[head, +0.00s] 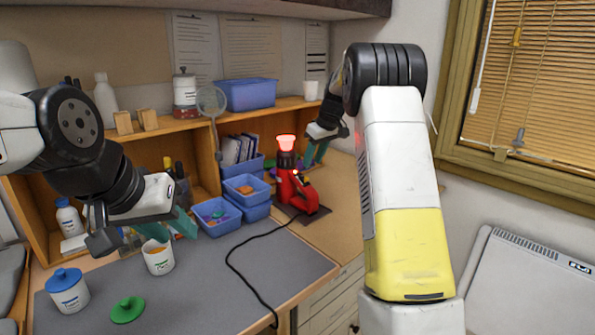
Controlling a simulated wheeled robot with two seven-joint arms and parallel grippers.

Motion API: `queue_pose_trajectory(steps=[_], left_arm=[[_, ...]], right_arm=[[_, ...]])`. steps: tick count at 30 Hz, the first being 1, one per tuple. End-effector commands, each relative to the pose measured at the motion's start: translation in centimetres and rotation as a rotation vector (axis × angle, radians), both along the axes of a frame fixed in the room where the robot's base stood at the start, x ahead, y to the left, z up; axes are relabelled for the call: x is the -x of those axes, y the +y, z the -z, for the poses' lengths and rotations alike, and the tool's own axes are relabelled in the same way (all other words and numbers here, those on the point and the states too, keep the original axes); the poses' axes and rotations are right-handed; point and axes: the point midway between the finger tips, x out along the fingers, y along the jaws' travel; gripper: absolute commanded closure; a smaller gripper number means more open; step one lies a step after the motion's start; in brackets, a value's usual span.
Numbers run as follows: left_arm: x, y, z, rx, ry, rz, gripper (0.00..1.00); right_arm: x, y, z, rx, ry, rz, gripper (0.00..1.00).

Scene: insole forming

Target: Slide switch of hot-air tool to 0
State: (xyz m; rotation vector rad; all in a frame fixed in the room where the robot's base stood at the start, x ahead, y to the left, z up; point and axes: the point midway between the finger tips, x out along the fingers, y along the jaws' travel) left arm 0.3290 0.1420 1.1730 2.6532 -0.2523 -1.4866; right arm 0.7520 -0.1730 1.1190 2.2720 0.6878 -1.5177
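The red hot-air tool (291,189) stands upright on a dark mat on the bench, its nozzle glowing red at the top. Its switch is too small to make out. My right gripper (314,153) is just right of and close beside the tool's upper part. Its two teal fingers point down with a gap between them, and I see nothing held. I cannot tell whether it touches the tool. My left gripper (170,226) is at the left above the bench, its teal fingers apart, close above a white cup.
The white cup (159,262) stands below my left gripper. A blue-lidded jar (67,292) and a green lid (127,310) are at front left. Blue bins (221,226) stand left of the tool. A black cable (236,265) crosses the grey mat (205,290), which is otherwise mostly clear.

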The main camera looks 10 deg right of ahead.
Motion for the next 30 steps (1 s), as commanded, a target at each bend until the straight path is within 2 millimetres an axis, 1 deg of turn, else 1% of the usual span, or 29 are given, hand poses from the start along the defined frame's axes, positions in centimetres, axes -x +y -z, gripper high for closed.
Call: queue_pose_trajectory(steps=[6,12,17,23,24,29,30], left_arm=[[0.0,0.0,0.0,0.0,0.0,0.0,0.64],[0.0,0.0,0.0,0.0,0.0,0.0,0.64],[0.0,0.0,0.0,0.0,0.0,0.0,0.64],[0.0,0.0,0.0,0.0,0.0,0.0,0.64],[0.0,0.0,0.0,0.0,0.0,0.0,0.64],[0.0,0.0,0.0,0.0,0.0,0.0,0.64],[0.0,0.0,0.0,0.0,0.0,0.0,0.64]], right_arm=[[-1.0,0.8,3.3,0.0,0.003,0.001,0.64],[-1.9,1.3,5.7,-0.001,0.002,0.001,0.64],[-2.1,1.4,6.4,0.0,0.0,0.003,0.64],[-2.1,1.5,6.4,0.0,0.0,0.003,0.64],[-2.1,1.5,6.4,0.0,0.0,0.003,0.65],[-2.1,1.5,6.4,-0.001,0.001,0.003,0.97],[-2.1,1.5,6.4,-0.001,0.001,0.003,1.0]])
